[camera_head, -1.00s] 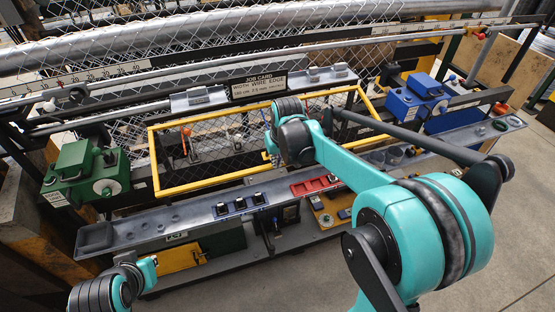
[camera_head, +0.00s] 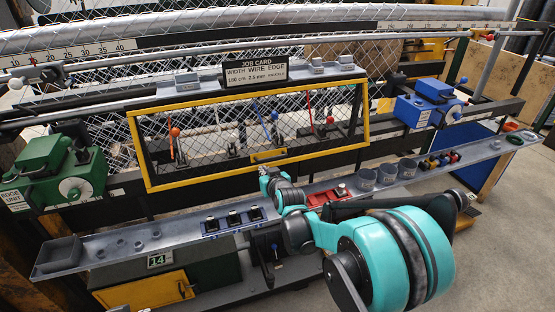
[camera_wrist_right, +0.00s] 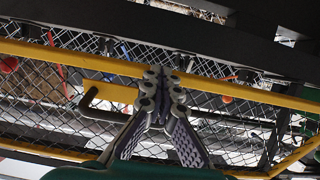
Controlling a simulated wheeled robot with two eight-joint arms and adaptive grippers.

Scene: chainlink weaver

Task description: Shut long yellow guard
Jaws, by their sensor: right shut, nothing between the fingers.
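The long yellow guard (camera_head: 222,180) is a yellow frame with wire mesh, standing steeply in front of the levers at the middle of the machine in the head view. I cannot tell whether it sits fully against the machine. Its handle (camera_head: 268,156) is at the middle of the lower bar; in the wrist view the dark handle (camera_wrist_right: 88,103) sits on a yellow plate. My right gripper (camera_head: 265,172) is just below the handle in the head view. In the wrist view its shut, empty fingertips (camera_wrist_right: 163,78) overlap the yellow bar, beside the handle; contact is unclear. My left gripper is out of view.
A green edge unit (camera_head: 50,170) stands at the left and a blue unit (camera_head: 425,103) at the right. A grey shelf (camera_head: 120,245) with switches and cups runs below the guard. A job card (camera_head: 252,75) stands above it. Levers with coloured knobs (camera_head: 175,132) are behind the mesh.

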